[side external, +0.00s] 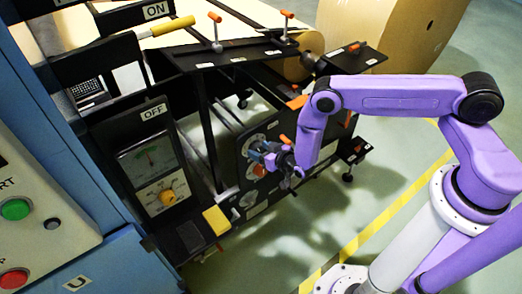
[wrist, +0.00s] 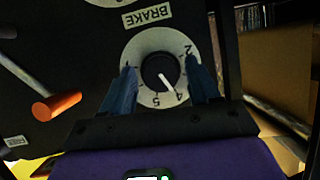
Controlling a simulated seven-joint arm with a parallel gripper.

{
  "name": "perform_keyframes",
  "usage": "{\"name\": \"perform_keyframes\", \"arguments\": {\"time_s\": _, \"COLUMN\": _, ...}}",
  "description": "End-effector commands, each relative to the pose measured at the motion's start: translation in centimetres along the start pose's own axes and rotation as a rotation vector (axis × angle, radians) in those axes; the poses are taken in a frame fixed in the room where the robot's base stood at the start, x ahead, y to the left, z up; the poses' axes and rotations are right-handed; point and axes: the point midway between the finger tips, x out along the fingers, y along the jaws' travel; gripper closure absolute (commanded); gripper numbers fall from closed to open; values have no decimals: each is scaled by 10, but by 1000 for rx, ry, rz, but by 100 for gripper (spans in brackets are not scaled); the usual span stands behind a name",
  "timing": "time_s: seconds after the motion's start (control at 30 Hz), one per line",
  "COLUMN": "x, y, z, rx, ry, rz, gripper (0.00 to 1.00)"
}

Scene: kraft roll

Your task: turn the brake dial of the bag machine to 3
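The brake dial (wrist: 160,72) is a dark round knob on a pale numbered disc, under an upside-down BRAKE label (wrist: 147,17) in the wrist view. Its white pointer line points down-right, toward the 4. The 2 and 5 also show; the 3 is not visible, and the right finger covers part of the disc's right edge. My gripper (wrist: 162,88) is open, with one blue finger on each side of the knob and gaps between. In the side view my gripper (side external: 266,152) is at the black machine panel, hiding part of the dials there.
An orange-tipped lever (wrist: 56,106) lies left of the dial in the wrist view. A large kraft roll (side external: 390,30) is behind. Floor at right is open.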

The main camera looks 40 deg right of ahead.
Motion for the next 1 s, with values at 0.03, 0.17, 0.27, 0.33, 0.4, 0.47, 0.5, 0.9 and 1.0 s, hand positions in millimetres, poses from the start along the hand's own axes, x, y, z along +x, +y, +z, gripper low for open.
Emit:
{"name": "perform_keyframes", "arguments": {"time_s": 0.03, "x": 0, "y": 0, "z": 0, "rx": 0, "ry": 0, "rz": 0, "gripper": 57}}
{"name": "perform_keyframes", "arguments": {"time_s": 0.17, "x": 0, "y": 0, "z": 0, "rx": 0, "ry": 0, "rz": -1, "gripper": 86}}
{"name": "perform_keyframes", "arguments": {"time_s": 0.27, "x": 0, "y": -1, "z": 0, "rx": -2, "ry": 0, "rz": -1, "gripper": 86}}
{"name": "perform_keyframes", "arguments": {"time_s": 0.33, "x": 0, "y": -1, "z": 0, "rx": -7, "ry": 0, "rz": 0, "gripper": 85}}
{"name": "perform_keyframes", "arguments": {"time_s": 0.4, "x": 0, "y": -2, "z": 0, "rx": -19, "ry": -1, "rz": 4, "gripper": 85}}
{"name": "perform_keyframes", "arguments": {"time_s": 0.47, "x": 0, "y": -2, "z": 0, "rx": -34, "ry": -3, "rz": 10, "gripper": 85}}
{"name": "perform_keyframes", "arguments": {"time_s": 0.5, "x": 0, "y": -2, "z": 0, "rx": -48, "ry": -4, "rz": 16, "gripper": 85}}
{"name": "perform_keyframes", "arguments": {"time_s": 0.9, "x": 0, "y": -6, "z": 0, "rx": -312, "ry": -26, "rz": 124, "gripper": 86}}
{"name": "perform_keyframes", "arguments": {"time_s": 1.0, "x": 0, "y": -7, "z": 0, "rx": -390, "ry": -31, "rz": 156, "gripper": 86}}
